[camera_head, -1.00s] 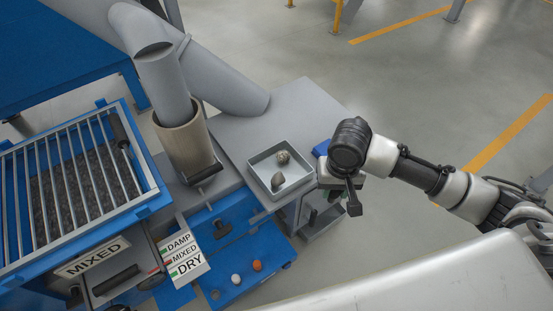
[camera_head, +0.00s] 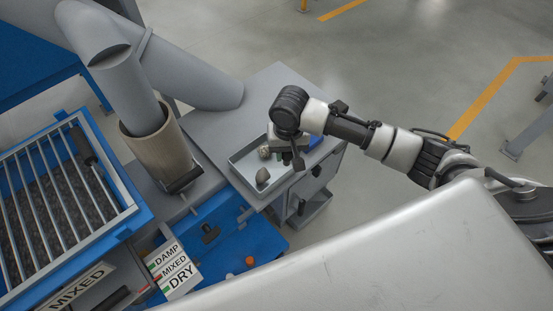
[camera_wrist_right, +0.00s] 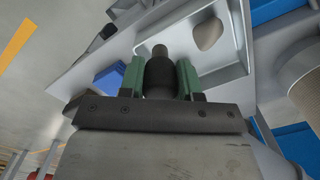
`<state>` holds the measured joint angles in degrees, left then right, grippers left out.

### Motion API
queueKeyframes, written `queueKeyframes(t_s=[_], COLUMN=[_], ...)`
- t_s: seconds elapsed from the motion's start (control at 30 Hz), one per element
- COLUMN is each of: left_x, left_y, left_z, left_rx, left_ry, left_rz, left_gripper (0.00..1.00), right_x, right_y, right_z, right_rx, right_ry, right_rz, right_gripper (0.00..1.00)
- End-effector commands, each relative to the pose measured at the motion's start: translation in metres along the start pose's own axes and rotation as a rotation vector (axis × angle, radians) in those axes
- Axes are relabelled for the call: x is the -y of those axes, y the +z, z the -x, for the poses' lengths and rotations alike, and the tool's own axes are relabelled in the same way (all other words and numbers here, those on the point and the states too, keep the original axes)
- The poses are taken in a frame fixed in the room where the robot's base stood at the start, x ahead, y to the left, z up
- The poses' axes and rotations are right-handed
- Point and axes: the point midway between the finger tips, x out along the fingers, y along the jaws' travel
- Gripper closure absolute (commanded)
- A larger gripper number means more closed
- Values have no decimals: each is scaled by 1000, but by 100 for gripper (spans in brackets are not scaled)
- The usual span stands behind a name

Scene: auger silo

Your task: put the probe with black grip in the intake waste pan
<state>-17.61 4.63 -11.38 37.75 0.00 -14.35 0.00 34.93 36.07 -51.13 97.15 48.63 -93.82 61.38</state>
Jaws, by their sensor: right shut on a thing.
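My right gripper (camera_head: 288,146) is over the far right part of the grey waste pan (camera_head: 243,170), which stands on the grey deck. In the right wrist view the gripper (camera_wrist_right: 160,80) is shut on the probe's black grip (camera_wrist_right: 160,77), between green finger pads; a grey tip shows beyond the grip. The pan (camera_wrist_right: 208,72) lies behind it in that view. Two stones, a brown-grey one (camera_head: 263,181) and a speckled one (camera_head: 264,152), lie in the pan. I cannot tell whether the probe touches the pan. My left gripper is not in view.
A blue block (camera_head: 313,141) lies on the deck just right of the pan. A tan cylinder (camera_head: 162,155) around a grey pipe stands to the left. A barred blue bin (camera_head: 128,219) and a DAMP/MIXED/DRY sign (camera_head: 172,268) are at the left. Open floor lies beyond the deck.

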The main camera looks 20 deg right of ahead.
Motion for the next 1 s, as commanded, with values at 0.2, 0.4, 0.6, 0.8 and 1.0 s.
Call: queueKeyframes(t_s=[0.2,0.4,0.6,0.8,1.0], left_x=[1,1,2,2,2], left_y=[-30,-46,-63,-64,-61], left_z=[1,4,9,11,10], left_rx=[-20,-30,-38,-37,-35], left_ry=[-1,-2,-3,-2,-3], left_rz=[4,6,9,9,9], left_gripper=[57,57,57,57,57], right_x=[20,21,21,21,21], right_y=[-23,-25,-25,-25,-25], right_z=[-18,-37,-59,-60,-63], right_rx=[-1,2,0,-1,0], right_ry=[0,2,1,0,0], right_rz=[0,1,1,2,1], right_gripper=[95,95,95,95,95])
